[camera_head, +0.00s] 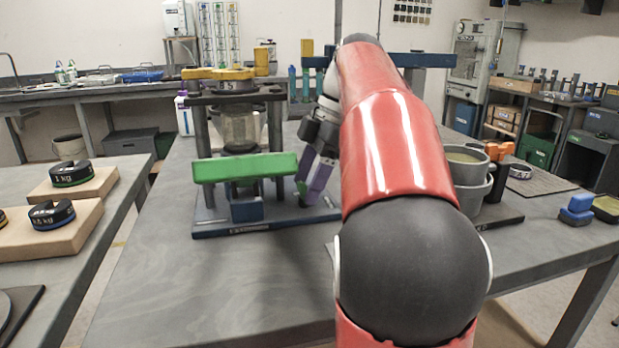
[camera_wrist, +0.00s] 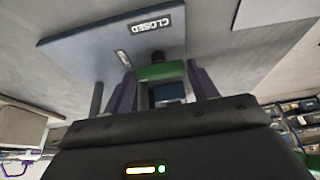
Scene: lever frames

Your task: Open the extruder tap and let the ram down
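The extruder stands on a blue base plate (camera_head: 265,226) on the table, with dark posts and a clear cylinder (camera_head: 240,125) between them. My gripper (camera_head: 312,192) is low at the bar's right end. In the wrist view its purple fingers (camera_wrist: 162,78) stand apart with a green piece (camera_wrist: 161,72) between them; contact is unclear. A CLOSED label (camera_wrist: 152,25) lies on the base plate beyond. I cannot make out the tap itself.
Grey cups (camera_head: 470,170) and an orange clamp (camera_head: 500,150) stand right of my arm. A blue beam (camera_head: 380,60) is behind. Weights on wooden blocks (camera_head: 60,226) occupy the left table. The table front left of my arm is clear.

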